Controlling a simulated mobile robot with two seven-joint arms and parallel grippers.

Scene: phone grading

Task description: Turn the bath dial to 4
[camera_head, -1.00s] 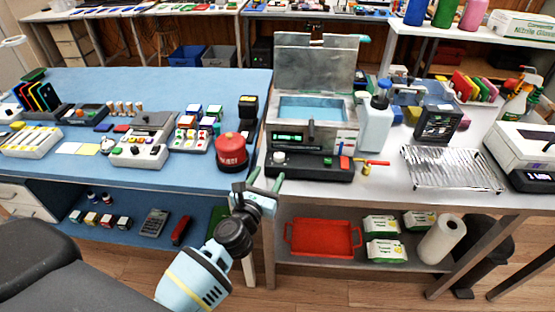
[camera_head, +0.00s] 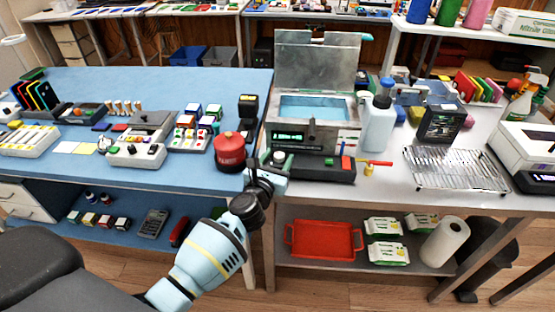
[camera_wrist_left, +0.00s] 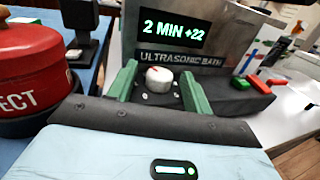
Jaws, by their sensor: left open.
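The ultrasonic bath (camera_head: 335,134) is a metal tank with its lid raised and blue liquid inside. Its display in the left wrist view (camera_wrist_left: 174,29) reads "2 MIN +22". The bath dial (camera_wrist_left: 159,79) is a round white knob with a reddish mark, on the dark front panel below the display. My left gripper (camera_head: 267,170) is at the front left of the bath. In the left wrist view its green fingers (camera_wrist_left: 158,72) are open, one on each side of the dial. I cannot tell whether they touch it. My right gripper is not in view.
A red canister (camera_head: 230,152) stands close to the left of my left gripper. Red, green and blue pieces (camera_wrist_left: 250,75) sit on the panel's right side. A white bottle (camera_head: 378,122) and a wire rack (camera_head: 456,168) stand to the right. A red tray (camera_head: 323,240) lies on the shelf below.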

